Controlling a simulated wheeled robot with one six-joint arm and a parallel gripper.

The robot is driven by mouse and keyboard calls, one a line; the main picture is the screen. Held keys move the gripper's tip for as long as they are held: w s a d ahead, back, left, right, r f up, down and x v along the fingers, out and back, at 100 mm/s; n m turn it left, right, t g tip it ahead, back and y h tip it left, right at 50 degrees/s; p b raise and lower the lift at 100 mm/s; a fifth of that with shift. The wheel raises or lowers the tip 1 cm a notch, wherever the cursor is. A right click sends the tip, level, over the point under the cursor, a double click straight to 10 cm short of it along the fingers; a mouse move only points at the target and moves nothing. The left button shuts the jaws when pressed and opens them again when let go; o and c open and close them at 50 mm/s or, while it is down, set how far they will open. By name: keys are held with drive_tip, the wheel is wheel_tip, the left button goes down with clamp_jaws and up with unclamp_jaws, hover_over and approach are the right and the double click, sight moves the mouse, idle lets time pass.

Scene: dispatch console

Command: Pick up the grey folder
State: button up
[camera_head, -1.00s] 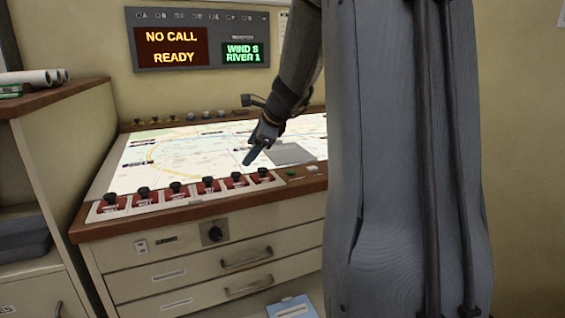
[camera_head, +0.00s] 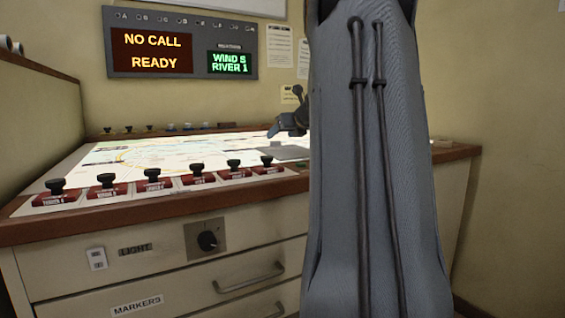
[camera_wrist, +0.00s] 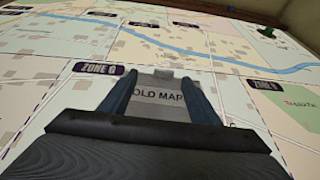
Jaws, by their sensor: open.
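The grey folder (camera_head: 268,153) lies flat on the lit map table, partly hidden behind my arm in the head view. In the wrist view the folder (camera_wrist: 160,97), lettered "OLD MAP", shows between my two fingers, its small tab at the far end. My gripper (camera_wrist: 160,80) is open, with one finger on each side of the folder in that view. In the head view my gripper (camera_head: 276,130) is small, above the folder and close to my arm's edge. I cannot tell how high above the folder the fingers are.
A row of red-based black levers (camera_head: 152,178) runs along the table's front edge. Small knobs (camera_head: 150,128) line the back. A display panel (camera_head: 185,45) hangs on the wall. Drawers with handles (camera_head: 250,278) lie below. A wooden-topped cabinet (camera_head: 38,75) stands at left.

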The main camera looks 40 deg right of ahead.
sight(277, 146)
drive_tip(key=x, duration=0.2)
drive_tip(key=b+x, duration=0.1)
drive_tip(key=x, duration=0.1)
drive_tip(key=d+x, duration=0.1)
drive_tip(key=x, duration=0.1)
drive_tip(key=shift+d+f+b, duration=0.1)
drive_tip(key=shift+f+b, duration=0.25)
drive_tip(key=shift+f, duration=0.1)
drive_tip(key=shift+w+d+f, duration=0.1)
drive_tip(key=shift+w, duration=0.4)
drive_tip(key=c, duration=1.2)
